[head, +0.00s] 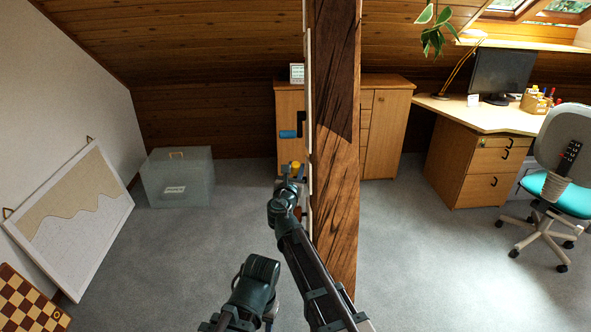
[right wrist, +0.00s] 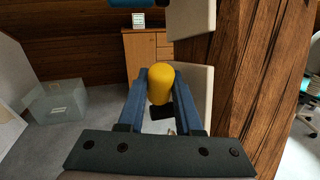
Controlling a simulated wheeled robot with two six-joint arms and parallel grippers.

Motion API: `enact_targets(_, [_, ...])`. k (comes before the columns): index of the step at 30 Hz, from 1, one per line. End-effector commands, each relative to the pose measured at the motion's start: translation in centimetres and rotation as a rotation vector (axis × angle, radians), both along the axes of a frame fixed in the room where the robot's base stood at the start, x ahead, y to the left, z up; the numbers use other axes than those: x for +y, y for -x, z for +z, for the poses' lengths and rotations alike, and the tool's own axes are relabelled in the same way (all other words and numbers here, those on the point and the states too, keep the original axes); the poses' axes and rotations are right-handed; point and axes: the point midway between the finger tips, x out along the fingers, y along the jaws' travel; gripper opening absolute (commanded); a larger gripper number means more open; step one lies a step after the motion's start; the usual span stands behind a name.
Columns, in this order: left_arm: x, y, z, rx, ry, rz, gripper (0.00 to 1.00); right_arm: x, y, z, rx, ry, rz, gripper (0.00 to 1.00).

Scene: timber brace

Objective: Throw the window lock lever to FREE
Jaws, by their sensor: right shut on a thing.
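A dark timber post (head: 335,150) stands in the middle of the head view, with a pale panel (head: 309,130) along its left side. A blue handle (head: 289,134) with a black bracket (head: 301,123) sticks out left from the panel. Lower down is a yellow knob (head: 296,166). My right gripper (head: 291,173) is shut on the yellow knob, which shows between its fingers in the right wrist view (right wrist: 160,84). A black piece (right wrist: 162,112) sits below the knob there. No lock labels are legible, and I cannot tell which handle is the window lock lever.
A small sign (head: 297,73) stands on a wooden cabinet (head: 389,130) behind the post. A translucent box (head: 178,178) and leaning board (head: 75,225) are left. A desk (head: 480,120) and office chair (head: 562,170) are right. Carpet lies open around the post.

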Motion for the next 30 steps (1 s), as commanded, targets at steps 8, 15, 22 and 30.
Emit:
enact_targets(8, [0.0, 0.0, 2.8, 0.0, 0.0, 0.0, 0.5, 0.0, -0.6, 0.9, 0.089, -0.003, 0.0, 0.0])
enact_targets(15, [0.0, 0.0, 6.7, 0.0, 0.0, 0.001, 0.5, 0.1, -1.8, 1.2, 0.259, -0.003, 0.0, 0.0])
enact_targets(22, [0.0, 0.0, 9.8, 0.0, 0.0, 0.001, 0.5, 0.1, -2.8, 1.0, 0.423, -0.001, 0.001, 0.0])
enact_targets(30, [0.0, 0.0, 11.8, 0.0, 0.0, 0.001, 0.5, 0.1, -3.6, 0.5, 0.557, 0.0, 0.001, 0.0])
